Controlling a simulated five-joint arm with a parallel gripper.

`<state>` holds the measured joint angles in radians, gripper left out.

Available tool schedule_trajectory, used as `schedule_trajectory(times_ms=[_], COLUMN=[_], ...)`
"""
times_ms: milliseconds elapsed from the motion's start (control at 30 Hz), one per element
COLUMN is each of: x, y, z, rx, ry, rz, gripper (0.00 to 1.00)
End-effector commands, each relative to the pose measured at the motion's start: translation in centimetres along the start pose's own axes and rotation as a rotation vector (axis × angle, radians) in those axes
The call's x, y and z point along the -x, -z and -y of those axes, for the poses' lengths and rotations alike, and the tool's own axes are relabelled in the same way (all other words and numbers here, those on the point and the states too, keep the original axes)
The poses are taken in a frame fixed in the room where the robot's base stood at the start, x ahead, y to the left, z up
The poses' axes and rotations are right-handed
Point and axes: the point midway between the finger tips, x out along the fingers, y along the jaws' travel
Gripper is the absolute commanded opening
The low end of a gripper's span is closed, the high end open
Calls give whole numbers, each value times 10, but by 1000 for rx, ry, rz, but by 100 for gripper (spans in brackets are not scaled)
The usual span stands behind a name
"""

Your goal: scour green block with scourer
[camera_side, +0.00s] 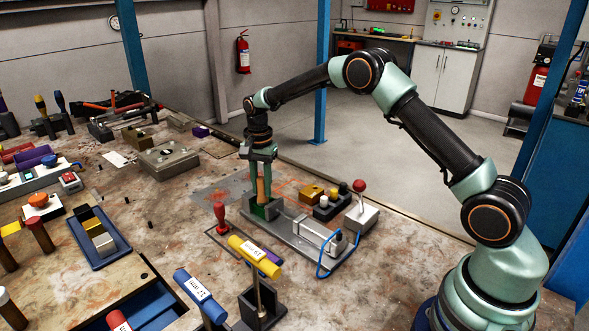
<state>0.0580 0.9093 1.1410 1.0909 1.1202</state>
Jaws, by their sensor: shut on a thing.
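The green block (270,212) sits low at the left end of the fixture, right below the held piece. The scourer's lower end is too small and covered to make out. I cannot tell whether it touches the green block.
The grey fixture (299,240) runs right to a clamp with a blue hose. A red-handled tool (220,216) and yellow T-handle (254,249) stand nearby in front.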

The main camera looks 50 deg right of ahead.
Motion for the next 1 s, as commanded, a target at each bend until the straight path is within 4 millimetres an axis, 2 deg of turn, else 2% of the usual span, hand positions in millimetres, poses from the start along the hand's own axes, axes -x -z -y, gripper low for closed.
schedule_trajectory(times_ms=[100, 333, 567, 633, 700, 1000], x=[0, 0, 0, 6, 21, 46], y=[9, -14, 9, 9, 9, 8], z=[-4, 5, -4, -3, -3, -3], rx=[-1, 2, -3, 0, 0, 0], ry=[0, 0, 0, 2, 4, 2], rz=[0, 0, 0, -1, -2, -1], gripper=[0, 0, 0, 0, 0, 0])
